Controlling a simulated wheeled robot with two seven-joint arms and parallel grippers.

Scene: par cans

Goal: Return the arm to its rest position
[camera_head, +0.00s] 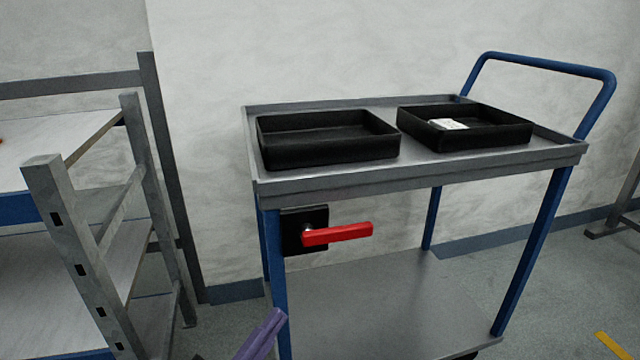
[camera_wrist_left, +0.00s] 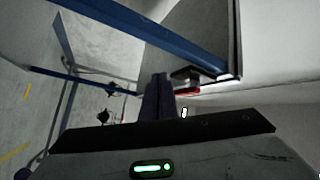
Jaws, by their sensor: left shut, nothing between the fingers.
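My left gripper (camera_head: 270,322) shows only as purple fingers at the bottom edge of the head view, in front of the trolley's near left leg. In the left wrist view its purple fingers (camera_wrist_left: 158,95) are together with nothing between them. A red lever handle (camera_head: 337,234) on a black plate (camera_head: 304,228) is fixed below the trolley's top at its left end. The lever points right and is nearly level. It also shows in the left wrist view (camera_wrist_left: 188,92), just beyond the fingers and apart from them. My right gripper is not in view.
The grey trolley (camera_head: 330,184) has blue legs and a blue push handle (camera_head: 540,64). Two black trays (camera_head: 330,155) stand on its top; the right one (camera_head: 470,142) holds a small white item (camera_head: 447,124). A grey shelf rack (camera_head: 75,235) stands close on the left.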

